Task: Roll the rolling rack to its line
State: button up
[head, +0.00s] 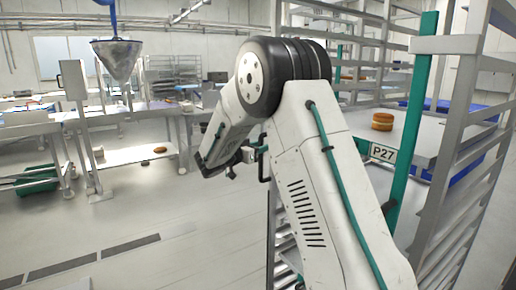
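A tall grey metal rack frame with many shelf rungs (462,150) stands close on the right. More grey rungs (360,42) show behind my arm at the top. A green upright (409,140) stands beside a white plate reading P27 (383,153). I cannot tell which of these parts belong to the rolling rack, and its wheels are not visible. My gripper (246,158) is small and dark beyond my white arm, close to a green and black part. Its fingers are too small and partly hidden to tell open from shut, or whether they touch anything. No line marked for the rack is clearly identifiable.
A stack of round filled buns (383,121) sits on a pale surface at right. A metal funnel (117,58) hangs above. Dark floor strips (62,265) cross the open floor at lower left.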

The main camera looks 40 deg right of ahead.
jog(key=s+a, duration=0.1)
jog(key=a, duration=0.6)
jog(key=shift+a, duration=0.4)
jog(key=s+a+f+n+g+y, duration=0.1)
jog(key=s+f+n+g+y, duration=0.2)
jog(key=s+n, duration=0.35)
jog(key=s+a+f+n+g+y, duration=0.1)
jog(key=s+f+n+g+y, duration=0.2)
jog(key=s, duration=0.6)
jog(key=s+a+r+n+t+y, duration=0.1)
jog(key=s+a+y, duration=0.3)
jog(key=s, duration=0.5)
jog(key=s+a+r+n+t+y, duration=0.1)
jog(key=s+a+n+t+y, duration=0.1)
jog(key=s+a, duration=0.4)
jog(key=s+a+r+n+t+y, duration=0.1)
jog(key=s+a+r+n+y, duration=0.1)
jog(key=s, duration=0.9)
jog(key=a+n+y, duration=0.1)
jog(key=a+y, duration=0.1)
jog(key=y, duration=0.1)
jog(key=shift+s+a+n+t+y, duration=0.3)
jog(key=shift+s+a+n+y, duration=0.05)
jog(key=shift+a+y, duration=0.05)
